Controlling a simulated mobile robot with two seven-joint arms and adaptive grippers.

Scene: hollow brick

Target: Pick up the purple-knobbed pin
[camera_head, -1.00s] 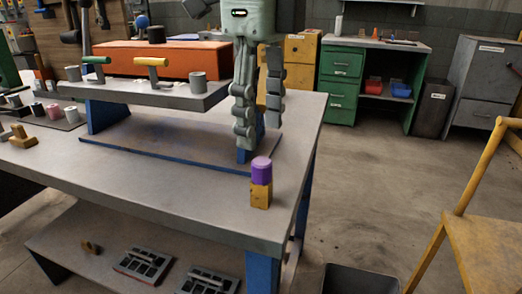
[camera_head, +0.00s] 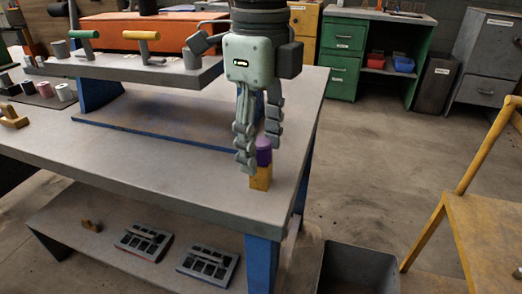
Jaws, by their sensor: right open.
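The purple-knobbed pin (camera_head: 264,150) stands upright in a small yellow-brown block (camera_head: 261,180) near the right front corner of the grey workbench (camera_head: 170,165). Its purple knob shows on top; any shaft is hidden in the block. My right gripper (camera_head: 259,158) points down over the pin, open. One finger is to the left and in front of the knob, partly covering it, and the other is behind and to its right. I cannot tell whether either finger touches the knob. My left gripper is not in view.
A raised grey shelf (camera_head: 130,67) with a green-handled and a yellow-handled piece stands at the back left of the bench. Dark grid trays (camera_head: 208,262) lie on the lower shelf. A grey bin (camera_head: 357,270) and a yellow chair (camera_head: 485,225) stand to the right.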

